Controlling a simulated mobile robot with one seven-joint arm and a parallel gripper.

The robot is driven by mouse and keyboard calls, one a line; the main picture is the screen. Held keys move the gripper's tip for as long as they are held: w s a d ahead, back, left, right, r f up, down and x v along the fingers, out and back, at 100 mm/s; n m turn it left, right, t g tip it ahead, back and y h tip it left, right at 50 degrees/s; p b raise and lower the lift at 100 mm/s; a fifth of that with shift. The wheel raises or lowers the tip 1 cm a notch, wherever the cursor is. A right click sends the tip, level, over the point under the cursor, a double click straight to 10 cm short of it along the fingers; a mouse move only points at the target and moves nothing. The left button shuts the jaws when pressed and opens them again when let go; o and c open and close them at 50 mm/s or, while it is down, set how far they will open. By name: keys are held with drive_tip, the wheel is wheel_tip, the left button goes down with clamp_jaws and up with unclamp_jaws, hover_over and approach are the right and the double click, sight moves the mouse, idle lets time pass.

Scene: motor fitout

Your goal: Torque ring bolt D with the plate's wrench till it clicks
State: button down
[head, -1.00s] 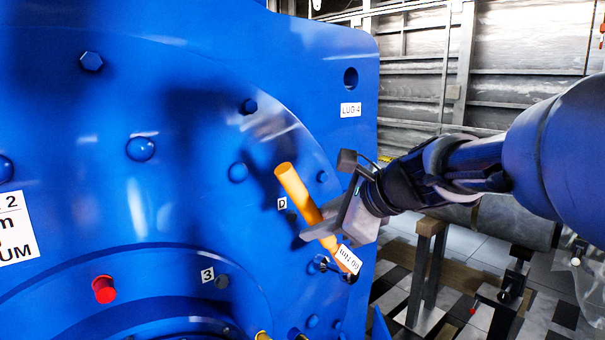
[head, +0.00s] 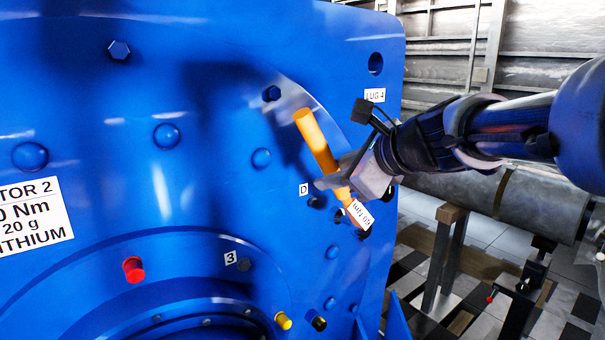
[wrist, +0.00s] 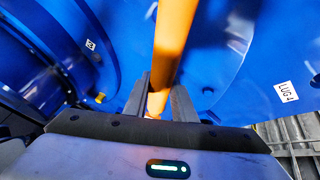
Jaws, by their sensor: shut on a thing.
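The orange wrench (head: 319,146) slants down to the right in front of the blue motor face, with a white tag (head: 360,213) near its lower end. My gripper (head: 340,186) is shut on its handle, and the wrist view shows the handle (wrist: 172,45) between the two fingers. The dark lower end of the wrench (head: 363,234) lies below and right of the label D (head: 304,189). A dark bolt (head: 317,201) sits beside that label, just left of the wrench. The wrench does not appear to be on this bolt; depth is hard to judge.
The blue motor face (head: 215,60) carries several bolts, a red cap (head: 133,270) and a yellow cap (head: 284,320). Label LUG 4 (head: 375,95) is at its upper right. A grey cylinder on a wooden stand (head: 440,260) is at right.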

drive_tip(key=w+a+p, duration=0.1)
drive_tip(key=w+a, duration=0.2)
drive_tip(key=w, duration=0.2)
drive_tip(key=shift+a+r, duration=0.15)
drive_tip(key=shift+a, duration=0.1)
drive_tip(key=shift+w+a+p, duration=0.35)
drive_tip(key=shift+w+a, duration=0.3)
drive_tip(key=shift+w, duration=0.2)
idle(1.4)
drive_tip(key=shift+w+d+r+m+g+y+p, duration=0.35)
drive_tip(key=shift+w+d+r+m+p, duration=0.2)
drive_tip(key=shift+d+p, duration=0.45)
drive_tip(key=shift+a, duration=0.15)
drive_tip(key=shift+s+d+b, duration=0.2)
drive_tip(key=shift+s+d, duration=0.9)
drive_tip(key=shift+s, duration=0.25)
drive_tip(key=shift+s+d+b, duration=0.2)
drive_tip(key=shift+s+d, duration=0.9)
drive_tip(key=shift+s, duration=0.25)
